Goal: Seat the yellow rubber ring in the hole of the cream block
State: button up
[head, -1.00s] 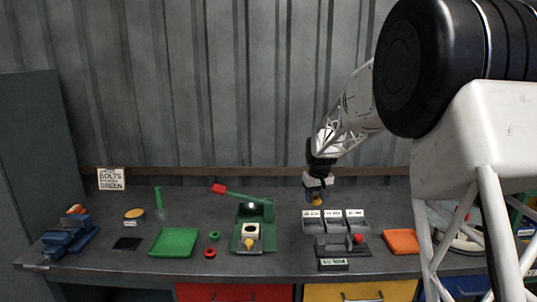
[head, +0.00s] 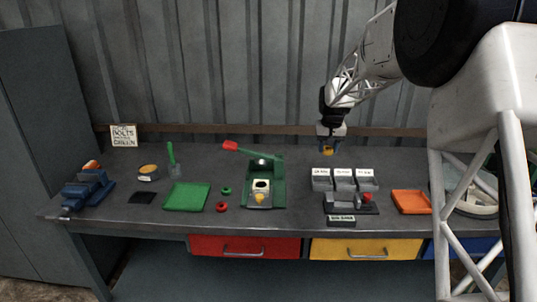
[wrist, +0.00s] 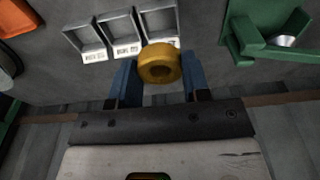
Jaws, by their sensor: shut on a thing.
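The yellow rubber ring (head: 328,151) is held in my gripper (head: 332,148), above and behind the grey bins in the head view. In the wrist view the ring (wrist: 160,65) sits between the two blue fingers, its hole partly visible. My gripper (wrist: 155,82) is shut on it. The cream block (head: 261,186) with a dark round hole stands on the green press at the middle of the bench, to the left of my gripper. A small yellow part (head: 260,198) shows at the block's front. The block is out of the wrist view.
The green press (head: 276,186) has a raised lever with a red handle (head: 230,146). Three labelled grey bins (head: 345,184) stand below my gripper. A green tray (head: 187,197), a green ring (head: 226,190), a red ring (head: 222,206) and an orange tray (head: 411,202) lie on the bench.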

jog(key=s+a+f, duration=0.5)
jog(key=s+a, duration=0.2)
jog(key=a, duration=0.3)
jog(key=s+a+f, duration=0.5)
jog(key=s+a, duration=0.3)
jog(key=a, duration=0.1)
jog(key=shift+a, duration=0.4)
jog(key=shift+w, duration=0.2)
send_over(261, 185)
jog(key=shift+s+f, duration=0.15)
jog(key=shift+f, duration=0.6)
jog(key=shift+f, duration=1.75)
jog(key=shift+s+f, duration=0.1)
jog(key=shift+f, duration=0.15)
